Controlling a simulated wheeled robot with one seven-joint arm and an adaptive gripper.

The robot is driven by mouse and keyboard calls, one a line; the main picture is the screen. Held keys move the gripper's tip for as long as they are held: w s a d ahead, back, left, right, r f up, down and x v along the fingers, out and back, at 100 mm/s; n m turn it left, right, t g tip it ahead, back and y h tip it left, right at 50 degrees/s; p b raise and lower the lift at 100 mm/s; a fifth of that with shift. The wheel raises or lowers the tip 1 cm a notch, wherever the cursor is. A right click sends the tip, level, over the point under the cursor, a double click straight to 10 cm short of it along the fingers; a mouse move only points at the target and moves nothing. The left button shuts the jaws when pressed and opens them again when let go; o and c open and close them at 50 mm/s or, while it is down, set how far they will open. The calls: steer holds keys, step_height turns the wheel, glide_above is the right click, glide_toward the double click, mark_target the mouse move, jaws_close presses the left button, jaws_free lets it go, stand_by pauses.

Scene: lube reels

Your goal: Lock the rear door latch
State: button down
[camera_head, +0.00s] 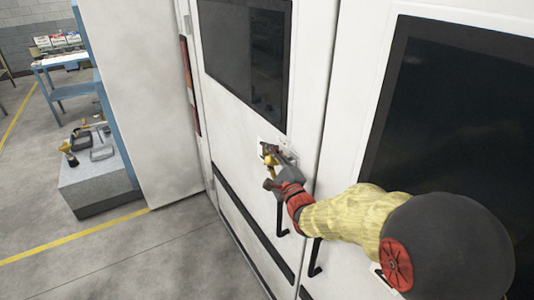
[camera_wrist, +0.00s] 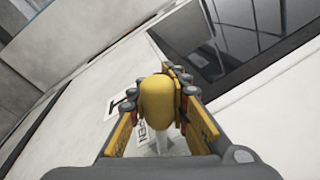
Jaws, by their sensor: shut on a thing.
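The rear door (camera_head: 232,135) is a white panel with a dark window in its upper part. Its latch has a yellow handle (camera_wrist: 157,95), which also shows as a small yellow piece near the door's right edge in the head view (camera_head: 269,159). My gripper (camera_head: 273,170) is at the latch, with its fingers on both sides of the handle and shut on it. A white label (camera_wrist: 124,104) with black marks is partly hidden behind the fingers. I cannot tell which way the latch is turned.
A second white door with a large dark window (camera_head: 455,115) stands to the right, partly behind my arm. Black bar handles (camera_head: 281,219) hang below the latch. A grey block with tools (camera_head: 90,185) and a blue table (camera_head: 70,60) stand at the left, with open floor between.

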steer(key=shift+d+m, duration=0.1)
steer(key=shift+m, duration=0.3)
steer(key=c, duration=1.7)
jaws_free()
steer(key=shift+w+r, duration=0.1)
steer(key=v, duration=1.2)
